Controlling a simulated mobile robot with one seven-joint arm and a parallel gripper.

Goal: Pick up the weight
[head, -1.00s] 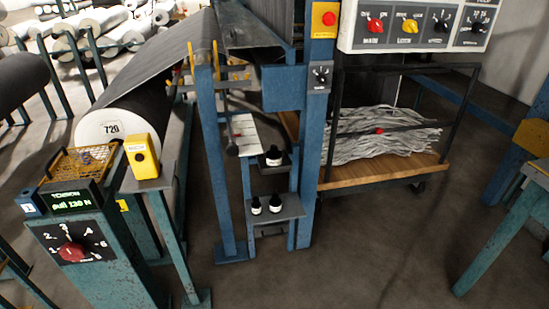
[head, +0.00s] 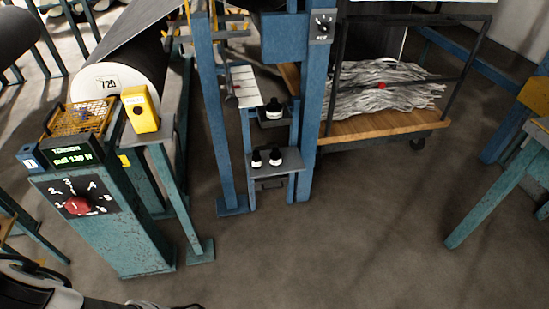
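Several small black pieces with pale labels look like weights. One weight (head: 273,108) stands on a small dark upper tray (head: 277,122) in the blue frame. Two more, a left weight (head: 256,158) and a right weight (head: 275,156), stand upright side by side on the grey lower shelf (head: 289,163). The frame does not show which one the task means. Part of my arm shows at the bottom left corner, far from the shelves. My gripper itself is not in view.
A teal control post (head: 110,235) with a red dial and a yellow box (head: 140,109) on a stand are left of the shelves. A wooden cart (head: 385,124) with grey strands is at the right. The front floor (head: 330,250) is clear.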

